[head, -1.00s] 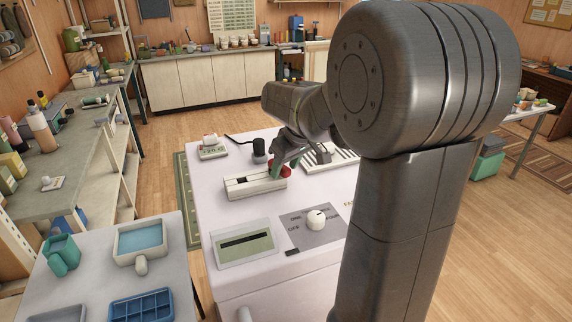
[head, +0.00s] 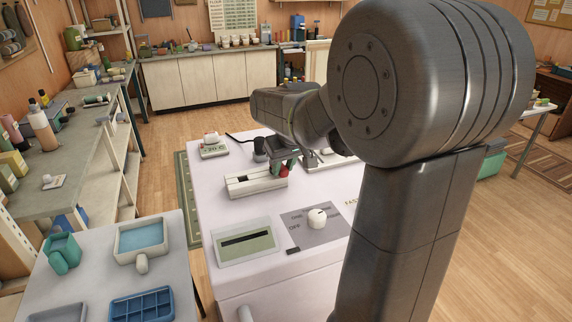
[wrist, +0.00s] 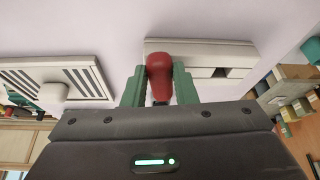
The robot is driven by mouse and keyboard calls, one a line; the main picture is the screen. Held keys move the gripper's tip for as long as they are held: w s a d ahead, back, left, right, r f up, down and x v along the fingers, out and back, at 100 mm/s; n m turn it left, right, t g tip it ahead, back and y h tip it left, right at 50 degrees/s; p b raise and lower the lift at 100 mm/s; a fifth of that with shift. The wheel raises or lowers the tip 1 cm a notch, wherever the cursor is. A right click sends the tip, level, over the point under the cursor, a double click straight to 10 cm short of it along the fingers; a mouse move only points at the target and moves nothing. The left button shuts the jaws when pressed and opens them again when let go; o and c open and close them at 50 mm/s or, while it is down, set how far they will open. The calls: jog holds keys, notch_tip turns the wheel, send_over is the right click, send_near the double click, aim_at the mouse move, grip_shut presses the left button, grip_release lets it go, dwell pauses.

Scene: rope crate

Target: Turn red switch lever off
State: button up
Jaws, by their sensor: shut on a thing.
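The red switch lever (wrist: 159,77) shows as a rounded red knob in the wrist view, between the two green fingers of my gripper (wrist: 160,88). My gripper is shut on it. In the head view my gripper (head: 285,158) is at the right end of the white switch box (head: 254,184). Only a little of the red lever (head: 283,170) shows there, below the fingers. The switch box (wrist: 200,57) has a long slot in its top. My arm hides part of the console to the right.
The white console (head: 225,215) also carries a rotary knob (head: 317,218), a display panel (head: 245,241), a black knob (head: 261,147), a small red-topped device (head: 213,146) and a slotted grille (wrist: 52,78). A side table (head: 85,285) with trays stands at the left.

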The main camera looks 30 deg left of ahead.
jog(key=m, duration=0.1)
jog(key=s+a+m+t, duration=0.1)
jog(key=m, duration=0.1)
jog(key=shift+h+b, duration=0.4)
jog(key=shift+s+a+m+t+h+b, duration=0.15)
jog(key=shift+m+h+b, duration=0.05)
jog(key=shift+m, duration=0.4)
jog(key=shift+s+a+m+t+h+b, duration=0.1)
jog(key=shift+m+t+h+b, duration=0.1)
jog(key=shift+m, duration=0.4)
jog(key=o, duration=1)
jog(key=v, duration=1.4)
jog(key=shift+w+a, duration=0.1)
